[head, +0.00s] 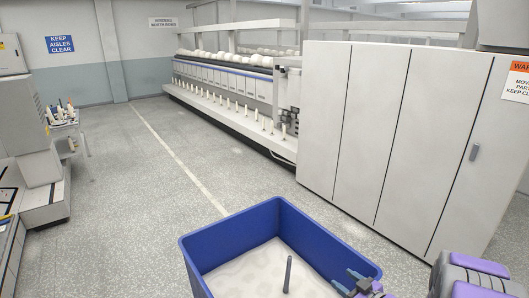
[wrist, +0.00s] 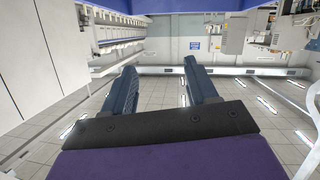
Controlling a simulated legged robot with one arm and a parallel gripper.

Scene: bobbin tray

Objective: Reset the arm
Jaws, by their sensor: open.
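My gripper (head: 347,281) is at the bottom of the head view, over the right part of a blue bin (head: 228,229). In the wrist view my gripper (wrist: 160,75) shows two dark fingers spread wide apart, with nothing between them. My purple and grey arm reaches in from the lower right of the head view. The bin has a pale, lumpy bottom, and a dark upright rod (head: 288,274) stands in it. The bin's front part is cut off by the frame.
A tall white cabinet (head: 365,135) stands right behind the bin. A long spinning machine (head: 225,85) with a row of bobbins runs along the back. A small tray of bobbins (head: 64,117) is at the left. The grey floor aisle (head: 125,200) is clear.

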